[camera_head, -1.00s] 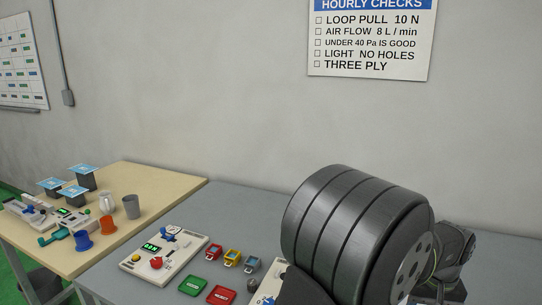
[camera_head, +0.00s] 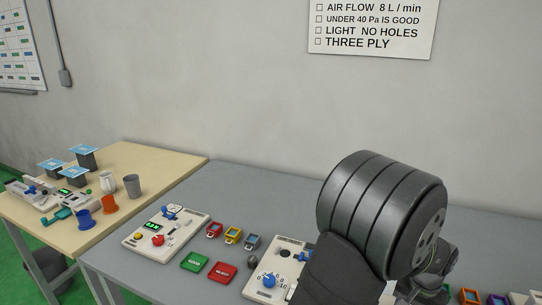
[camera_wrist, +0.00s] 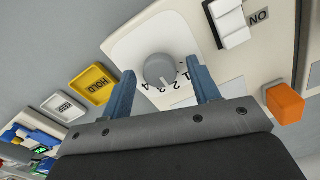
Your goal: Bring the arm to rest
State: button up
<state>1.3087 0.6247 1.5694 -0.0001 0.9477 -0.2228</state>
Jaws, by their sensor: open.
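My gripper (camera_wrist: 162,76) shows in the wrist view with its two blue fingers apart and nothing between them. Beyond the fingertips is a white panel (camera_wrist: 130,45) with a round grey knob (camera_wrist: 160,70) and printed numbers. The knob appears framed by the fingers; I cannot tell how far away it is. In the head view my thick dark arm covers the right part of the grey table (camera_head: 255,185), and my fingers cannot be made out there.
Near the fingers are a white switch (camera_wrist: 229,24), an orange block (camera_wrist: 285,103) and a yellow HOLD tag (camera_wrist: 93,86). Left of my arm stand a dial box (camera_head: 268,282), green tray (camera_head: 195,262) and red tray (camera_head: 221,272). A wooden table (camera_head: 150,160) with cups adjoins.

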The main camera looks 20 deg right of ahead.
jog(key=m, duration=0.4)
jog(key=shift+m, duration=0.4)
jog(key=shift+r+m, duration=0.15)
jog(key=shift+m, duration=1.05)
jog(key=shift+r, duration=0.85)
